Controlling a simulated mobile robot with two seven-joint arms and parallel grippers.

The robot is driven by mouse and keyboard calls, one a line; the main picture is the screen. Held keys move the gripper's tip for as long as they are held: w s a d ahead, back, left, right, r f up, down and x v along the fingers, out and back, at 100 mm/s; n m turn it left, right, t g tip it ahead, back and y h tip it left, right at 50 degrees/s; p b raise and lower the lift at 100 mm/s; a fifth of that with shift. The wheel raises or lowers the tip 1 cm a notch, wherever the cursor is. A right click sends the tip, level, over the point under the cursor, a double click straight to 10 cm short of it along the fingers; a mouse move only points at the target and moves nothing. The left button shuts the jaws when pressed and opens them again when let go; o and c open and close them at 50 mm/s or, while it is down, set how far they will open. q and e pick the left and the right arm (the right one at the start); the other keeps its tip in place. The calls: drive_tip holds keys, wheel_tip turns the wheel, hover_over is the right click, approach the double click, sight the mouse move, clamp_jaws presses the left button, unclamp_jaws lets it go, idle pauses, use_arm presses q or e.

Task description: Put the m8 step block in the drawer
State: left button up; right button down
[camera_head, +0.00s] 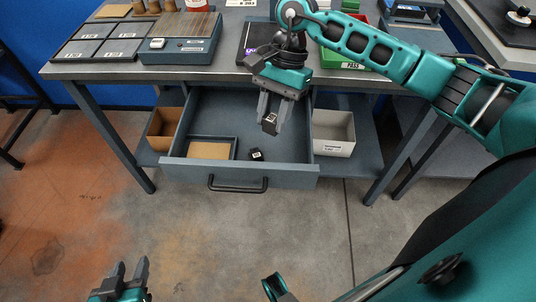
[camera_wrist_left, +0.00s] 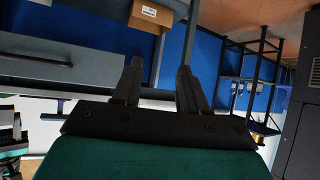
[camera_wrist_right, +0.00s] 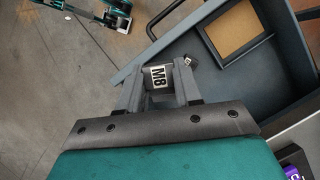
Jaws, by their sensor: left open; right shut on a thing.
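The m8 step block (camera_head: 270,122) is a small dark block with a white label; "M8" reads on it in the right wrist view (camera_wrist_right: 158,77). My right gripper (camera_head: 274,112) is shut on it and holds it over the right part of the open drawer (camera_head: 240,176). The drawer is grey and pulled out under the bench; its front part also shows in the right wrist view (camera_wrist_right: 152,72). The block's lower end hangs free, apart from the drawer floor. My left gripper (camera_head: 121,274) is open and empty, low at the bottom left, far from the drawer.
Inside the drawer are a small black labelled block (camera_head: 256,154) and a cork-floored tray (camera_head: 236,146) at the front left. A cardboard bin (camera_head: 164,128) and a white bin (camera_head: 333,133) flank the drawer. The bench top (camera_head: 90,71) overhangs its back.

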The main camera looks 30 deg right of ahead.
drive_tip(key=w+d+r+m+t+b, duration=0.1)
drive_tip(key=d+r+m+t+b, duration=0.35)
drive_tip(key=m, duration=0.75)
drive_tip(key=shift+m, duration=0.3)
wheel_tip(320, 180, down, 16)
drive_tip(key=b, duration=0.5)
drive_tip(key=shift+w+b, duration=0.1)
drive_tip(key=shift+b, duration=0.2)
drive_tip(key=shift+f, duration=0.45)
wheel_tip(320, 180, down, 4)
drive_tip(key=shift+r+b, duration=0.25)
drive_tip(key=shift+b, duration=0.4)
drive_tip(key=shift+f, duration=0.25)
drive_tip(key=c, duration=0.7)
unclamp_jaws()
use_arm(q)
wheel_tip(320, 180, down, 8)
drive_tip(key=w+d+h, duration=0.1)
drive_tip(key=d, duration=0.1)
drive_tip(key=shift+w+d+r, duration=0.15)
drive_tip(key=shift+w+d, duration=0.2)
